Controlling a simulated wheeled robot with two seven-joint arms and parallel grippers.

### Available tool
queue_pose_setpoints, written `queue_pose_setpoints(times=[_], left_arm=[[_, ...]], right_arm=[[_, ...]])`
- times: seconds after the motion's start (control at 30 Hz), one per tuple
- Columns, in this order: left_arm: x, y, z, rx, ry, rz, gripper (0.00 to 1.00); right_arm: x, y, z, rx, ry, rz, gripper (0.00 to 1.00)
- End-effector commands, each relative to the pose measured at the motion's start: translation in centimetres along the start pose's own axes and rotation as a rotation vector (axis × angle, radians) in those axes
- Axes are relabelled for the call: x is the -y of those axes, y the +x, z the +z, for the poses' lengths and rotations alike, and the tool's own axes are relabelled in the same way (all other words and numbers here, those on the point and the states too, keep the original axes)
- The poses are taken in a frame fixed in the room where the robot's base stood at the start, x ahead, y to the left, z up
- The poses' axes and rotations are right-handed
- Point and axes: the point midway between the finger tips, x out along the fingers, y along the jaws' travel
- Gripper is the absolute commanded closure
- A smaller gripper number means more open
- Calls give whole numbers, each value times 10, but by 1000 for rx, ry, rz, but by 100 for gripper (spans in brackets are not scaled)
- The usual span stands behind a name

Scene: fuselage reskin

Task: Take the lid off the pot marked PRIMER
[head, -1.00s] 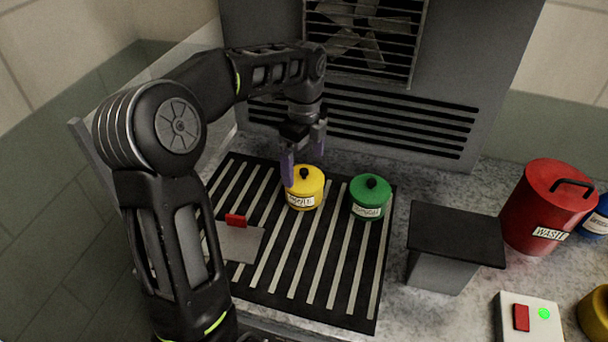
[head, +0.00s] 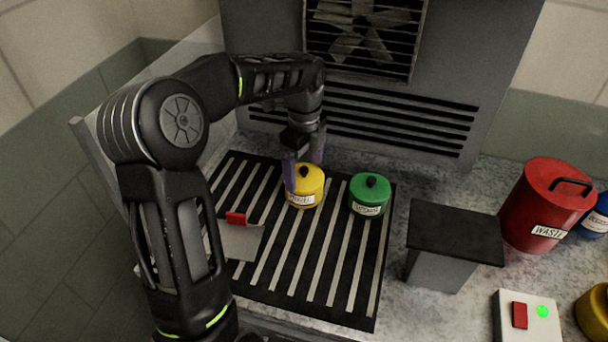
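A yellow pot (head: 306,190) with a yellow lid and a black knob stands on the slatted black mat (head: 300,262). A green pot (head: 369,197) with a green lid and black knob stands to its right. Both have white labels, too blurred for me to tell which reads PRIMER. Both lids are on. My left gripper (head: 305,162) points down at the yellow pot, its purple fingers apart. One finger is at the lid's left front, the other behind the knob. I cannot tell whether either touches the lid. My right gripper is out of view.
A grey scraper-like plate with a red grip (head: 236,219) lies left on the mat. A dark-topped block (head: 455,233) stands right of the mat. A vented grey wall (head: 450,125) stands behind.

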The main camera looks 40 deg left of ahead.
Motion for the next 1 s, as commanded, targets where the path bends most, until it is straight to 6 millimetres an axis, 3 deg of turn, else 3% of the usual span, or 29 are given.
queue_pose_setpoints(times=[0.43,0.77,1.0], left_arm=[[0,0,0,0,0,0,52],[0,-4,0,0,0,0,52],[1,-38,0,1,0,-5,52]], right_arm=[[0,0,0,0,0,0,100],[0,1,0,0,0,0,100],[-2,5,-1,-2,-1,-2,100]])
